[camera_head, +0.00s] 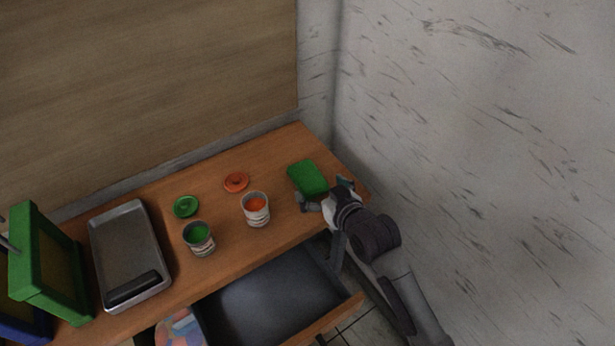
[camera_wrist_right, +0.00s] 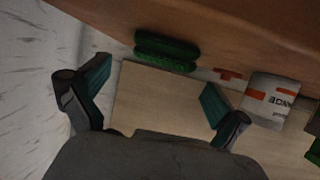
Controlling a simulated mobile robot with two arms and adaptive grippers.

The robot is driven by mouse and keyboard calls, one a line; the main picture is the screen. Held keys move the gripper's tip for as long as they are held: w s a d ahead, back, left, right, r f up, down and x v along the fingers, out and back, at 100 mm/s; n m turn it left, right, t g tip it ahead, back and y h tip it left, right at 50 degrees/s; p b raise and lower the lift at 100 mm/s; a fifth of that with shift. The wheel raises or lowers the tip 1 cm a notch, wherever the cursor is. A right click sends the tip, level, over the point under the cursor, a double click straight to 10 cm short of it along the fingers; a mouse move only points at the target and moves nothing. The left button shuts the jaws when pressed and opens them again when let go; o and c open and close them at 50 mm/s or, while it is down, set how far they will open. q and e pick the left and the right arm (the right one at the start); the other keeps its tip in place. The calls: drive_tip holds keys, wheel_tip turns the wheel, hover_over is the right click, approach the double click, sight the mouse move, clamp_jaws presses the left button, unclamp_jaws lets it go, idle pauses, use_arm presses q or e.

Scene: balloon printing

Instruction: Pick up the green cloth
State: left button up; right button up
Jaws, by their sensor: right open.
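The green cloth (camera_head: 308,177) is a folded block lying on the wooden table near its right end. It also shows in the right wrist view (camera_wrist_right: 166,50), at the top, just past the fingers. My right gripper (camera_head: 325,194) is at the near side of the cloth, with its fingers spread apart. In the right wrist view my right gripper (camera_wrist_right: 157,74) is open, with nothing between its fingers. Whether a finger touches the cloth I cannot tell. My left gripper is not in view.
An orange paint can (camera_head: 256,212) and a green paint can (camera_head: 199,240) stand left of the cloth, with an orange lid (camera_head: 236,182) and a green lid (camera_head: 186,206) behind. A metal tray (camera_head: 128,240) and green frame (camera_head: 50,262) are left. An open drawer (camera_head: 265,305) juts out in front.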

sight(312, 181)
drive_tip(key=p+x, duration=0.1)
drive_tip(key=x, duration=0.4)
drive_tip(key=shift+a, duration=0.1)
drive_tip(key=shift+r, duration=0.1)
drive_tip(key=c, duration=1.1)
